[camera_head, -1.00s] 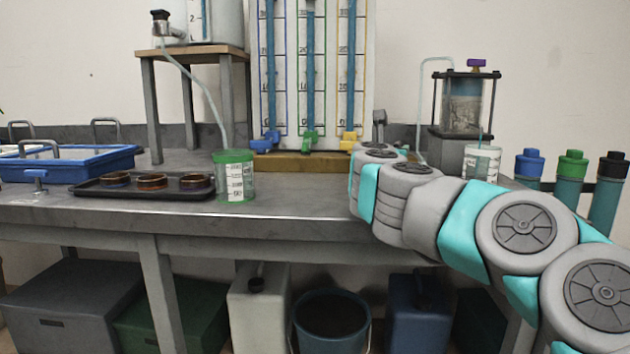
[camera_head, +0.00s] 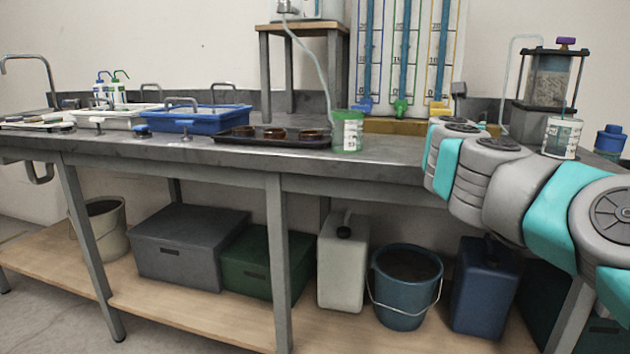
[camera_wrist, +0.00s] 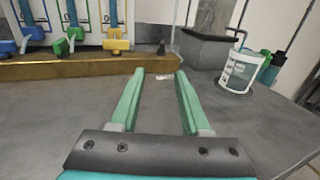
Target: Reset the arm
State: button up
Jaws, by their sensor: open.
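My gripper (camera_wrist: 160,95) shows in the wrist view with its two green fingers apart and nothing between them. It is above the grey bench top (camera_wrist: 50,115), pointing toward the wooden base (camera_wrist: 70,67) of the tube panel.
In the head view a green-rimmed beaker (camera_head: 347,131) stands left of my arm, beside a black tray (camera_head: 240,140) with brown dishes. A blue tub (camera_head: 200,121) is further left. Another beaker (camera_head: 562,137) stands behind my arm. Bins and a bucket (camera_head: 405,285) sit below.

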jog(key=s+a+r+n+t+y, duration=0.1)
jog(key=a+r+n+t+y, duration=0.2)
jog(key=a+n, duration=0.45)
jog(key=s+a+r+n+t+y, duration=0.1)
jog(key=a+r+n+t+y, duration=0.15)
jog(key=a+n+y, duration=0.45)
jog(key=s+a+f+n+g+y+p, duration=0.1)
jog(key=s+a+f+n+g+y, duration=0.3)
jog(key=a+n, duration=0.45)
jog(key=s+a+f+n+g+y, duration=0.3)
jog(key=s+a+f+n, duration=0.2)
jog(key=a+f+n, duration=0.3)
jog(key=s+f+n+g+h, duration=0.2)
jog(key=s+f+n+g, duration=0.5)
jog(key=s+f, duration=0.85)
jog(key=s+d+f+n+g+h, duration=0.1)
jog(key=s+d+f+g, duration=0.1)
jog(key=s+d+f, duration=0.2)
jog(key=s+d+f+n+g+h+p, duration=0.1)
jog(key=s+d+f, duration=0.4)
jog(key=s, duration=0.5)
jog(key=s+d+f+n+g+h, duration=0.2)
jog(key=s+d+f+g+h, duration=0.1)
jog(key=s, duration=0.4)
jog(key=shift+s+d+f+n+g, duration=0.25)
jog(key=shift+d+f+n+g, duration=0.15)
jog(key=shift+d+f+g, duration=0.65)
